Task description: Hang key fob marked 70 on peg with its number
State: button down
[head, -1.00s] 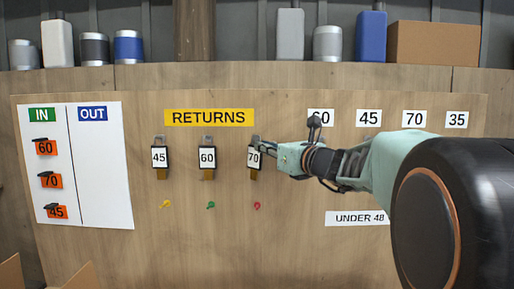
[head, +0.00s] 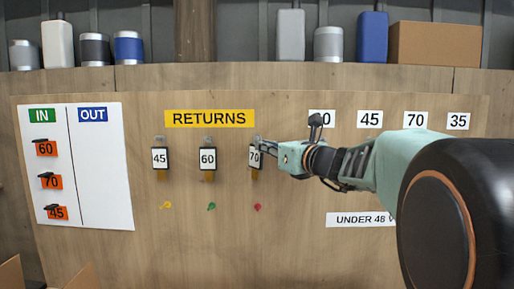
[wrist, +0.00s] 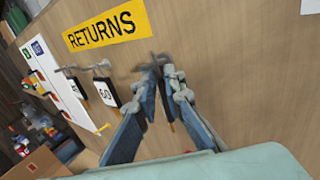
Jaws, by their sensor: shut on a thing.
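The key fob marked 70 (head: 255,157) is the rightmost of the hanging fobs under the yellow RETURNS sign, upright against the board. My gripper (head: 262,147) reaches it from the right and is shut on its upper part. In the wrist view the gripper's fingertips (wrist: 160,75) are close together in front of a grey hook, and the fob is mostly hidden between them. The label 70 (head: 416,119) is on the right of the board, between labels 45 (head: 370,118) and 35 (head: 458,121). Any peg under label 70 is hidden by my arm.
Fobs 45 (head: 160,158) and 60 (head: 208,158) hang to the left of my gripper. A white IN/OUT sheet (head: 104,170) with orange tags is at far left.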

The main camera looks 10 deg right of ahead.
jog(key=shift+s+a+r, duration=0.15)
jog(key=shift+s+r, duration=0.1)
jog(key=shift+s, duration=0.45)
jog(key=shift+s+a+r, duration=0.1)
jog(key=shift+s+r, duration=0.15)
jog(key=shift+s, duration=0.5)
jog(key=shift+s+a+r, duration=0.15)
jog(key=shift+s+r, duration=0.1)
jog(key=shift+s, duration=0.45)
jog(key=shift+s+a+r+b, duration=0.1)
jog(key=shift+s+a+b, duration=0.1)
jog(key=shift+s, duration=0.65)
jog(key=shift+s+a+f+b, duration=0.1)
jog(key=shift+s+a+b, duration=0.05)
jog(key=shift+s, duration=0.7)
jog(key=shift+s+a+r+b, duration=0.1)
jog(key=shift+s+a+b, duration=0.1)
jog(key=shift+s, duration=0.65)
jog(key=shift+w, duration=0.15)
